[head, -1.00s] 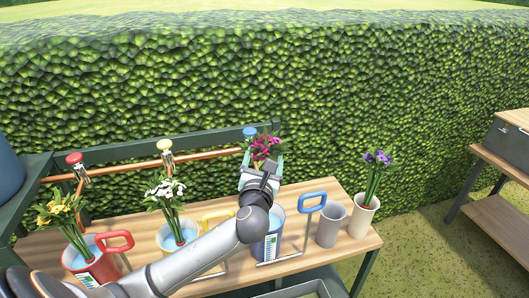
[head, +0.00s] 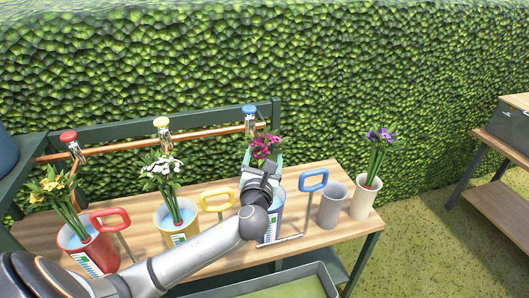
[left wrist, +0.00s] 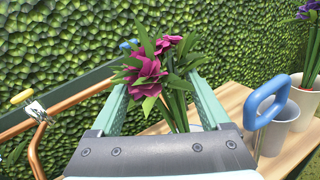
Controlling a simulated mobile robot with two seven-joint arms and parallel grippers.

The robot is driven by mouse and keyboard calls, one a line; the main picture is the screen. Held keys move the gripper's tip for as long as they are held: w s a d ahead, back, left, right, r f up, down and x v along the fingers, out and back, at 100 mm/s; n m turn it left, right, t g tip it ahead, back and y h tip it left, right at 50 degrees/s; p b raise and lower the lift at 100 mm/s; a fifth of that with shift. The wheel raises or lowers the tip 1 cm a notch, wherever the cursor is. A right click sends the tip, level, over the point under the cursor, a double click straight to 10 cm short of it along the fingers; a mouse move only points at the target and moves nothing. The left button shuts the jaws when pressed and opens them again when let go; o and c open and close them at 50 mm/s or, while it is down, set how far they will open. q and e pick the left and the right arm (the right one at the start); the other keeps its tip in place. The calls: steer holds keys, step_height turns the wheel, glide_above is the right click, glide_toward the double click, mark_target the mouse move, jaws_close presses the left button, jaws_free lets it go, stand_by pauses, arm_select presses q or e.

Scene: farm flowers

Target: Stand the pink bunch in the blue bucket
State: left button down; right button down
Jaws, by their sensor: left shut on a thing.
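The pink bunch (head: 264,146), with magenta flowers and green leaves, stands roughly upright in my left gripper (head: 265,160). The fingers are shut around its stems; the flowers (left wrist: 145,78) rise between them in the left wrist view. The handle (left wrist: 268,102) shows right of the fingers in the left wrist view. The lower stem ends are hidden, so I cannot tell whether they are inside the bucket. My right gripper is not in view.
A red bucket (head: 96,255) with yellow flowers and a yellow bucket (head: 180,238) with white flowers stand to the left. A grey cup (head: 331,206) and a cream vase (head: 364,200) with purple flowers stand to the right. A copper pipe with taps (head: 250,120) runs behind.

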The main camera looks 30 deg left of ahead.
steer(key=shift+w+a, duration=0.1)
arm_select(q)
jaws_free()
steer(key=shift+f, duration=0.1)
steer(key=shift+s+d, duration=0.1)
steer(key=shift+s, duration=0.15)
steer(key=v, duration=1.2)
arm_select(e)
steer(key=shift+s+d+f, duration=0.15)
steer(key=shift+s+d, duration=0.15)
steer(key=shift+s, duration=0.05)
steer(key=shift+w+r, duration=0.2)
